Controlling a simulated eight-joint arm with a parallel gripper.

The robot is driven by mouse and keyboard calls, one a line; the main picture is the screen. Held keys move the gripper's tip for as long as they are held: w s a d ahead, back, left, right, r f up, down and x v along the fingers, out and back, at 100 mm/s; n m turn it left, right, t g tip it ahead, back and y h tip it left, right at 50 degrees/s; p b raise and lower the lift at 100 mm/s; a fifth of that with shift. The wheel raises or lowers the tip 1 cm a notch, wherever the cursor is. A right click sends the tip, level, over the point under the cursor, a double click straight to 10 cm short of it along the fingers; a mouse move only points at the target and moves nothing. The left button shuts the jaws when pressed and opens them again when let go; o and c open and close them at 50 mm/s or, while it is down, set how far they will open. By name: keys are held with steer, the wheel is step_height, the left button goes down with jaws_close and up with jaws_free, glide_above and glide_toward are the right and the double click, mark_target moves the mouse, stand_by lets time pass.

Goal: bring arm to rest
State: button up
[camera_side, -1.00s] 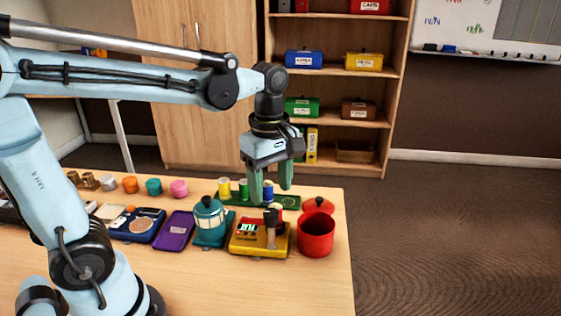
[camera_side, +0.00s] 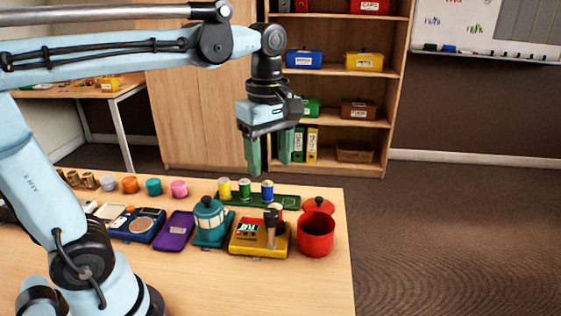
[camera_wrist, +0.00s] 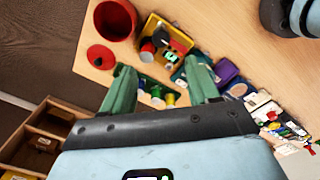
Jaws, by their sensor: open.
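My gripper (camera_side: 269,155) is open and empty, its two green fingers pointing down. In the side view it hangs above the far edge of the wooden table (camera_side: 190,270), above the small cylinders on a green tray. In the wrist view my gripper (camera_wrist: 165,85) shows its fingers spread apart with nothing held between them, and the table items lie beyond them. My light-blue arm reaches in from the left.
On the table stand a red pot (camera_side: 316,238), a yellow box (camera_side: 250,240), a teal lantern-like pot (camera_side: 210,222), a purple tray (camera_side: 174,232) and a green tray (camera_side: 285,202) with 3 cylinders. Behind is a shelf (camera_side: 392,100). The table's front is clear.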

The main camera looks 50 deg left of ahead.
step_height(320, 180, down, 8)
steer(key=s+m+t, duration=0.3)
steer(key=m+t, duration=0.3)
steer(key=m, duration=1)
steer(key=shift+m+t, duration=0.3)
steer(key=shift+o, duration=0.6)
steer(key=shift+m, duration=0.3)
steer(key=shift+o, duration=1.1)
steer(key=shift+m, duration=0.3)
steer(key=shift+o, duration=1.3)
steer(key=shift+w+a+r+m, duration=0.15)
steer(key=shift+w+r+m, duration=0.05)
steer(key=shift+m, duration=0.3)
steer(key=shift+o, duration=0.8)
steer(key=w+r+m+g, duration=0.1)
steer(key=m, duration=0.2)
steer(key=a+r+m, duration=0.1)
steer(key=m, duration=0.2)
steer(key=w+r+m+g, duration=0.1)
steer(key=r+m, duration=0.1)
steer(key=m, duration=0.1)
steer(key=shift+w+a+m+g, duration=0.2)
steer(key=shift+w+m+g, duration=0.1)
steer(key=shift+w, duration=0.05)
steer(key=w+a+r+m+g, duration=0.3)
steer(key=w+r+m+g, duration=0.1)
steer(key=m, duration=1.2)
step_height(320, 180, down, 10)
steer(key=shift+w+r, duration=0.1)
